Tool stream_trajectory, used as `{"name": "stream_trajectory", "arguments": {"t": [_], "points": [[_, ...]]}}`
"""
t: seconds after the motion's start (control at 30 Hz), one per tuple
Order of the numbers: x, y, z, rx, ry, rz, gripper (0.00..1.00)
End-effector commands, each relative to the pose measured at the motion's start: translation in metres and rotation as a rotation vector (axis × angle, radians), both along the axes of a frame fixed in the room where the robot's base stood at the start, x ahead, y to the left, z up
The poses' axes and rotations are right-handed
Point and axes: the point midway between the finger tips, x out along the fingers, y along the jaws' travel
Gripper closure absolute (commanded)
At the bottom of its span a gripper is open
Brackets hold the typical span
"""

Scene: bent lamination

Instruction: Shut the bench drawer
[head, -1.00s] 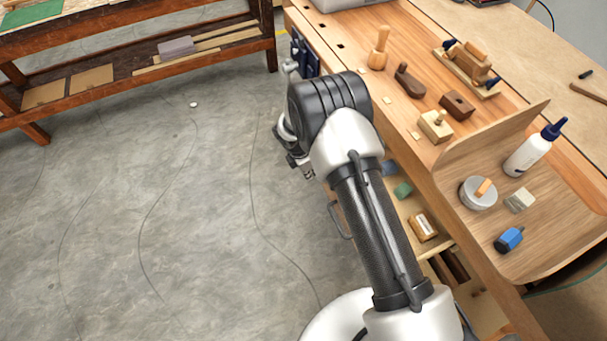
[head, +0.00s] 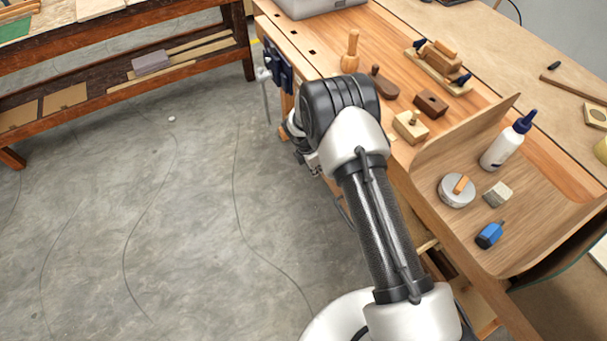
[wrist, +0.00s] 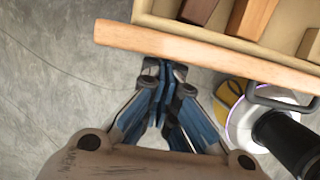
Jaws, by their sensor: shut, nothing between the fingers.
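The bench drawer shows in the wrist view as a pale wooden front (wrist: 205,53), with compartments holding wooden pieces behind it, so it stands at least partly open. A dark bar handle (wrist: 284,103) projects from the front on the right. My gripper (wrist: 164,72) is shut and empty. Its fingertips are at the outer face of the front, left of the handle; I cannot tell whether they touch. In the head view only a small corner of the drawer (head: 428,245) shows beside my arm, which hides the rest and the gripper.
The workbench (head: 318,62) carries planes, a mallet and a grey box (head: 315,6). A curved wooden piece (head: 440,160) holds a glue bottle (head: 502,140), a round tin (head: 456,190) and a blue tool (head: 490,234).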

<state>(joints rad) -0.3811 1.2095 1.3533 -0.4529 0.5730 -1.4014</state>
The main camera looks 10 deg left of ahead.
Motion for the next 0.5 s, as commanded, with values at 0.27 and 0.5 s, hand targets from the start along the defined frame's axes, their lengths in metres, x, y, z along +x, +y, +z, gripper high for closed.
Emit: {"name": "stream_trajectory", "arguments": {"t": [0.27,0.5], "points": [[0.030,-0.045,-0.002,0.001,-0.001,-0.003,1.00],[0.043,-0.064,-0.001,0.000,0.000,0.000,1.00]]}}
